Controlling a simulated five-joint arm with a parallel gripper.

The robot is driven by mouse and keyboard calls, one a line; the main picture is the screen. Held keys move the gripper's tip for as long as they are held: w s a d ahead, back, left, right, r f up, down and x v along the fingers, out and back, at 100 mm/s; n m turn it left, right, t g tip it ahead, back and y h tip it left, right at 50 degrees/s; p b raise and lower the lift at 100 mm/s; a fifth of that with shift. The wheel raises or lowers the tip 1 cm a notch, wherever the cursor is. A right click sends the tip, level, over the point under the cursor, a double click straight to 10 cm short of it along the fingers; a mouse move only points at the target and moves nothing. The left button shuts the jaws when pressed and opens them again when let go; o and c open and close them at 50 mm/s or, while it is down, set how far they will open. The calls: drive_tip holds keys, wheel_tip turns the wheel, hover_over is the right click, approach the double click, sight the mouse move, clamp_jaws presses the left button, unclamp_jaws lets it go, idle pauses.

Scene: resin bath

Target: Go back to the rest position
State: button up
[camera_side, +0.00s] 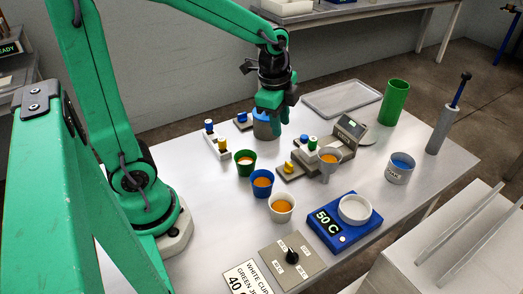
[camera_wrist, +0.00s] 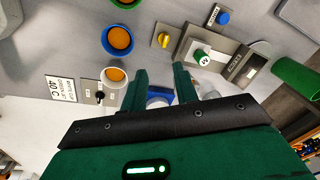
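My gripper (camera_side: 274,112) hangs above the far part of the table in the side view, fingers pointing down. In the wrist view my gripper (camera_wrist: 160,72) has its two green fingers apart, with nothing held between them. Through the gap I see part of the blue heater with its white dish (camera_wrist: 158,98), well beyond the fingertips. A grey-blue container (camera_side: 263,130) shows just below and behind the fingers in the side view, partly hidden by them. I cannot tell how far it is from the fingers.
Green (camera_side: 245,162), blue (camera_side: 262,183) and white (camera_side: 282,207) cups with orange contents stand in a row. The blue heater (camera_side: 344,223) reads 50 C. A dial box (camera_side: 291,260), green cylinder (camera_side: 394,102), grey tray (camera_side: 342,98) and labelled pot (camera_side: 399,169) share the table.

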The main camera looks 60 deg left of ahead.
drive_tip(key=s+r+n+t, duration=0.3)
drive_tip(key=s+r+n, duration=0.4)
drive_tip(key=s+n, duration=0.4)
drive_tip(key=shift+s+r+n+t, duration=0.2)
drive_tip(key=shift+r+n+t, duration=0.2)
